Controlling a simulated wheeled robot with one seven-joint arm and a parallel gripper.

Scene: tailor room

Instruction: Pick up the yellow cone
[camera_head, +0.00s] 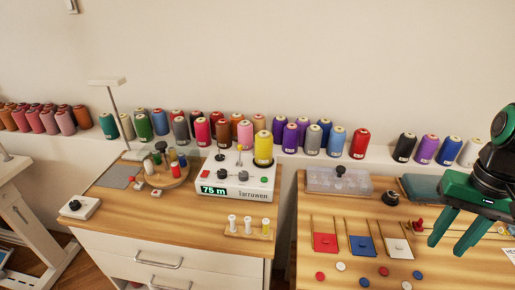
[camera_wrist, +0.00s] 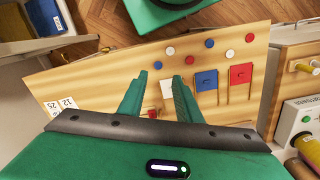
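The yellow cone (camera_head: 263,148) stands upright on the right end of the white winder machine (camera_head: 236,186), which shows "75 m". In the wrist view a yellow cone shape (camera_wrist: 311,150) is partly cut off at the lower right edge, beside the machine's white body (camera_wrist: 296,118). My gripper (camera_head: 450,244) is at the far right in the head view, above the right-hand table and well apart from the cone. Its two green fingers are spread with nothing between them, as the wrist view (camera_wrist: 160,76) also shows.
A shelf with several coloured cones (camera_head: 311,139) runs along the wall behind. The left cabinet top (camera_head: 130,210) holds a round spool stand (camera_head: 166,173) and a small rack of spools (camera_head: 248,229). Red, blue and white plates (camera_head: 362,245) and round discs lie on the right table.

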